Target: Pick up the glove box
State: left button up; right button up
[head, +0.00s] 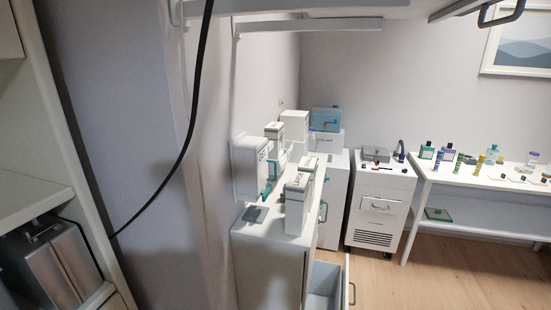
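Several white boxes with printing stand on and above a white cabinet (262,258) in the middle of the view. One upright white box (296,205) with dark lettering stands on the cabinet top. Another lettered white box (246,166) is at the wall to its left, with a teal-edged box (274,136) behind. A blue box (325,120) stands farther back. Neither of my grippers is in view.
A drawer (322,285) is open at the cabinet's front. A black cable (178,165) hangs across the left. A white cart (380,205) and a table (470,190) with bottles stand at the back right. Wooden floor (440,275) is clear in front of them.

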aim_at(274, 130)
jog(key=i+l+u, duration=0.1)
jog(key=l, duration=0.4)
jog(key=i+l+u, duration=0.1)
jog(key=l, duration=0.45)
jog(key=i+l+u, duration=0.1)
jog(key=i+l, duration=0.15)
jog(key=l, duration=0.3)
jog(key=i+l, duration=0.1)
jog(key=l, duration=0.45)
jog(key=i+l+u, duration=0.15)
jog(key=l, duration=0.4)
jog(key=u, duration=0.75)
jog(key=i+l+u, duration=0.1)
jog(key=l+u, duration=0.15)
jog(key=u, duration=0.15)
jog(key=l+u, duration=0.3)
jog(key=u, duration=0.15)
jog(key=l+u, duration=0.55)
jog(key=u, duration=0.3)
jog(key=k+l+u, duration=0.15)
jog(key=u, duration=0.25)
jog(key=k+l+u, duration=0.1)
jog(key=l+u, duration=0.35)
jog(key=j, duration=0.1)
